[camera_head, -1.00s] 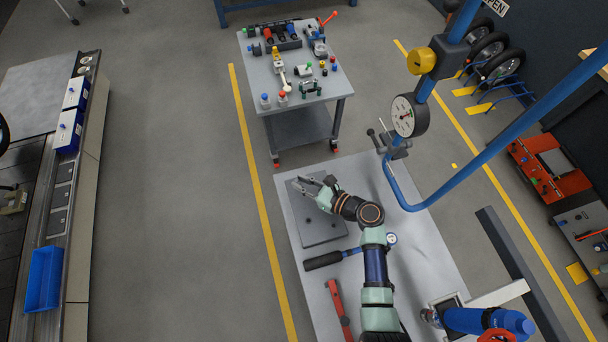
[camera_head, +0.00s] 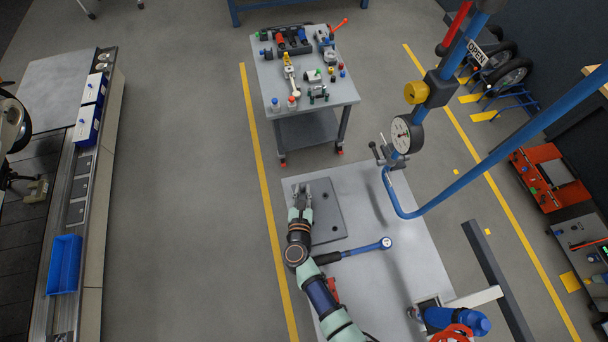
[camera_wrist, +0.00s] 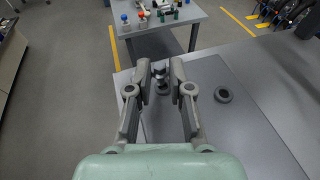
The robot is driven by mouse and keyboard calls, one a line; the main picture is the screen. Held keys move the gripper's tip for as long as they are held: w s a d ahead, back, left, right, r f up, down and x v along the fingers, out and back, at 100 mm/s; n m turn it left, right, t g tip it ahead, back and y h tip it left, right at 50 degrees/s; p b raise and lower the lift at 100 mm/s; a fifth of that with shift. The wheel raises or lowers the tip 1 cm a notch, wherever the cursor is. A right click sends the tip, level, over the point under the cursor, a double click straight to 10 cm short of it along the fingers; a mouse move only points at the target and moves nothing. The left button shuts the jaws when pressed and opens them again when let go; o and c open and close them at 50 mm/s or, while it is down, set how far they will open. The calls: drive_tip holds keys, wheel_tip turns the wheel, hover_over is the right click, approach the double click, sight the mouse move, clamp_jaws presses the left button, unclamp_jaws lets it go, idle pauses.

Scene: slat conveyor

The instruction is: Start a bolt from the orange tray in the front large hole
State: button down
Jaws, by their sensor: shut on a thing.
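My gripper (camera_head: 302,190) is over the left part of a dark grey plate (camera_head: 332,222) that lies on the light grey bench. In the wrist view my gripper (camera_wrist: 160,72) is shut on a small metal bolt (camera_wrist: 160,71), with its head between the fingertips. A dark round shape shows just below the bolt, above the plate (camera_wrist: 208,72); I cannot tell whether the bolt touches it. A raised ring with a large hole (camera_wrist: 223,95) stands on the plate to the right of the fingers. I cannot make out an orange tray with bolts.
A torque wrench (camera_head: 355,249) lies across the bench near the plate, partly behind my arm. A red tool (camera_head: 333,289) is partly hidden by my arm. A blue pipe with a dial gauge (camera_head: 403,136) rises at the right. A tool cart (camera_head: 343,92) stands beyond the bench.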

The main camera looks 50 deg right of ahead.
sight(311, 189)
drive_tip(key=shift+s+d+f+n+t+y+b, duration=0.2)
drive_tip(key=shift+s+d+n+t+y+b, duration=0.15)
drive_tip(key=shift+n+t+y, duration=0.4)
drive_tip(key=n+t+y+b, duration=0.1)
drive_tip(key=n+y, duration=0.1)
drive_tip(key=n+t+y+b, duration=0.1)
drive_tip(key=n+t+y, duration=0.1)
drive_tip(key=shift+d, duration=0.4)
drive_tip(key=n+y+b, duration=0.1)
drive_tip(key=y, duration=0.1)
drive_tip(key=n+t+y+b, duration=0.1)
drive_tip(key=n+y, duration=0.1)
drive_tip(key=shift+d, duration=0.4)
drive_tip(key=n+y+b, duration=0.1)
drive_tip(key=y, duration=0.1)
drive_tip(key=n+y+b, duration=0.3)
drive_tip(key=n+y, duration=0.1)
drive_tip(key=shift+d+f+n+g+y, duration=0.15)
drive_tip(key=shift+d+n+g+y, duration=0.1)
drive_tip(key=shift+d+g+y, duration=0.15)
drive_tip(key=shift+n+g+y+b, duration=0.35)
drive_tip(key=shift+n+y+b, duration=0.35)
drive_tip(key=shift+y+b, duration=0.25)
drive_tip(key=shift+r+n+y, duration=0.3)
drive_tip(key=shift+s, duration=0.15)
drive_tip(key=shift+f, duration=0.5)
drive_tip(key=shift+a+r+p, duration=0.1)
drive_tip(key=shift+r+p, duration=0.05)
drive_tip(key=shift+p, duration=0.45)
